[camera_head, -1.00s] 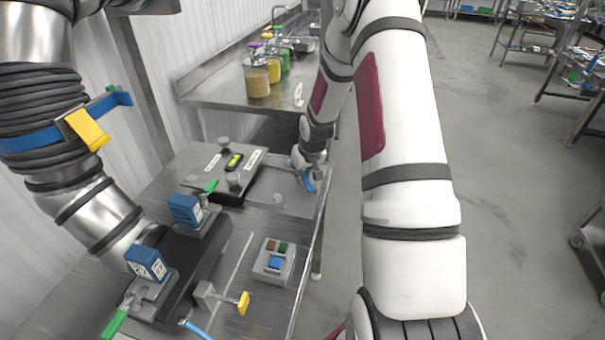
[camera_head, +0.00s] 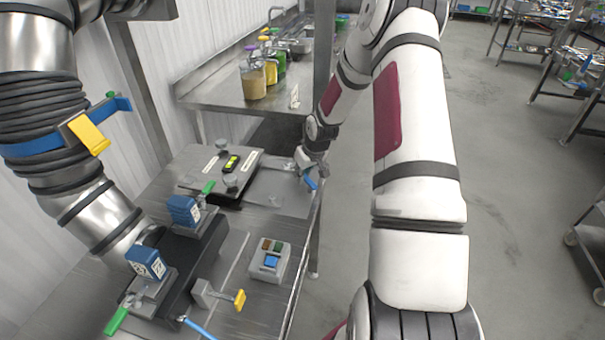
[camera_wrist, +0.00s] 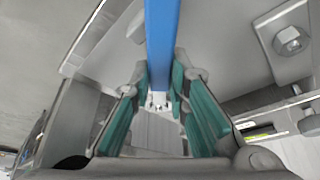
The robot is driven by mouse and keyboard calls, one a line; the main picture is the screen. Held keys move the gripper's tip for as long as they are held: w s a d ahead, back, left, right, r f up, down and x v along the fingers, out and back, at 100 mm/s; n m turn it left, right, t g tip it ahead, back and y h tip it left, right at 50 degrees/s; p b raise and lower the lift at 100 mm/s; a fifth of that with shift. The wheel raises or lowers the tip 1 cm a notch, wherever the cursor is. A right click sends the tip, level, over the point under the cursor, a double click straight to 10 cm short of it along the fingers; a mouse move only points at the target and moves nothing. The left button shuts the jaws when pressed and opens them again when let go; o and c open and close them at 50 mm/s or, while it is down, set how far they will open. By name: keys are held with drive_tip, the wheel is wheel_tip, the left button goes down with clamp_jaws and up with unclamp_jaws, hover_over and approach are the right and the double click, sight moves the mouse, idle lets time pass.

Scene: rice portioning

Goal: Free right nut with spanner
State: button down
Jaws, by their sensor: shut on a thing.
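My gripper (camera_head: 309,173) is at the right edge of the steel bench, beyond the button box. Its teal-padded fingers (camera_wrist: 160,95) are closed on a blue bar, the spanner (camera_wrist: 162,40), which runs up out of the top of the wrist view. Only a short blue piece of the spanner (camera_head: 311,184) shows in the head view; its working end is hidden. A grey hex-headed nut on a round washer (camera_wrist: 290,40) sits on a metal plate at upper right in the wrist view, apart from the spanner. I cannot tell whether it is the right nut.
A flat grey unit (camera_head: 211,165) with round knobs and a yellow-green display stands left of my gripper. Nearer are a button box (camera_head: 270,262), a yellow-handled fitting (camera_head: 239,299) and blue blocks (camera_head: 184,210). Open floor lies right of the bench.

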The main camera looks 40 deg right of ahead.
drive_tip(key=shift+s+d+n, duration=0.1)
drive_tip(key=shift+d+n, duration=0.4)
drive_tip(key=shift+d+n+y+p, duration=0.4)
drive_tip(key=shift+d+n+p, duration=0.1)
drive_tip(key=shift+d+n, duration=0.35)
drive_tip(key=shift+n, duration=0.15)
